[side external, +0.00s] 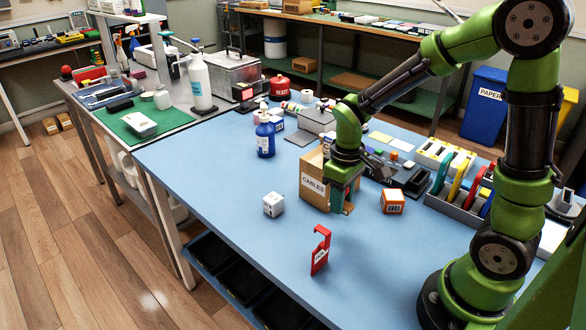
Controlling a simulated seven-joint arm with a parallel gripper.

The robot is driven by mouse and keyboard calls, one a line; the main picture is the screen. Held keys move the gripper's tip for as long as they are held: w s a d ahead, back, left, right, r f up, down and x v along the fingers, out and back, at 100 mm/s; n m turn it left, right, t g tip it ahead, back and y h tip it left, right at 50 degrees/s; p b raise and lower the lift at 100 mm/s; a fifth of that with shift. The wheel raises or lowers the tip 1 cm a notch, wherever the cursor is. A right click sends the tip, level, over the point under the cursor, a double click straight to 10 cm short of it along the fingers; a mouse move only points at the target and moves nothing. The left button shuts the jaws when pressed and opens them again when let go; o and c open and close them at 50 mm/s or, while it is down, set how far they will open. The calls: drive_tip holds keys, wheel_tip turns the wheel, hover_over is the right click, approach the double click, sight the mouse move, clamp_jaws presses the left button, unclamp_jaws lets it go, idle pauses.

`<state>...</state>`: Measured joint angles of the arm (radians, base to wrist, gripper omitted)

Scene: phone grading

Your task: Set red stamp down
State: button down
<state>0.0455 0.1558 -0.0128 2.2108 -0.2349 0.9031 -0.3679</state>
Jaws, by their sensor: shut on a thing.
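My gripper (347,196) points down over the blue table (225,180), at the right side of the cardboard box labelled CABLES (313,184). It is shut on a small reddish thing (349,208), which I take to be the red stamp. Only its lower part shows below the fingers; the rest is hidden. I cannot tell whether it touches the table.
A red upright holder (320,250) stands in front of the gripper. An orange box (392,201) sits to its right and a white cube (273,204) to its left. A blue bottle (265,138) stands farther back. The table's front left is clear.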

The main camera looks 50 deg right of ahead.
drive_tip(key=w+a+f, duration=0.1)
drive_tip(key=w+a, duration=0.2)
drive_tip(key=w, duration=1)
approach(232, 205)
drive_tip(key=s+d, duration=0.1)
drive_tip(key=s, duration=0.1)
drive_tip(key=s+d, duration=0.2)
drive_tip(key=shift+f, duration=0.2)
drive_tip(key=w+a+r, duration=0.3)
drive_tip(key=w+r, duration=0.1)
drive_tip(key=shift+m, duration=0.4)
wheel_tip(232, 205, down, 10)
drive_tip(key=shift+f, duration=0.1)
drive_tip(key=c, duration=0.8)
unclamp_jaws()
drive_tip(key=shift+c, duration=0.2)
